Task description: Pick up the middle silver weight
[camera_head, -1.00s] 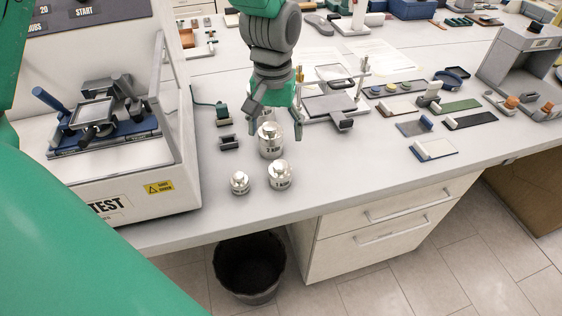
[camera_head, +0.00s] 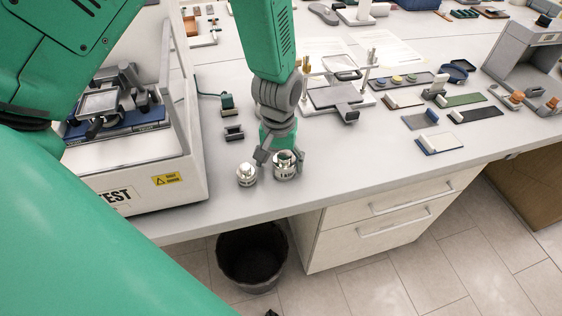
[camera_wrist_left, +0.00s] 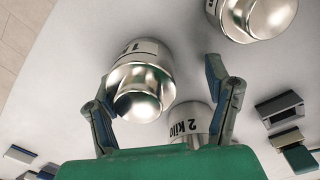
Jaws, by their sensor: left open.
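The middle silver weight (camera_head: 287,171), marked 1 kilo, stands upright near the front edge of the bench. My left gripper (camera_head: 281,163) points down over it with open fingers. In the left wrist view the weight (camera_wrist_left: 140,84) sits between the open fingers (camera_wrist_left: 163,78), nearer the left finger; contact is unclear. In the wrist view a weight marked 2 kilo (camera_wrist_left: 188,119) is partly hidden behind the gripper's green body, and another weight (camera_wrist_left: 255,16) shows at upper right. My right gripper is not seen.
A test machine (camera_head: 150,180) stands close on the left. A small dark block (camera_head: 234,133) and a metal fixture (camera_head: 338,96) lie behind the weights. Bench surface (camera_head: 365,165) to the right is clear. A black bin (camera_head: 252,262) is below the front edge.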

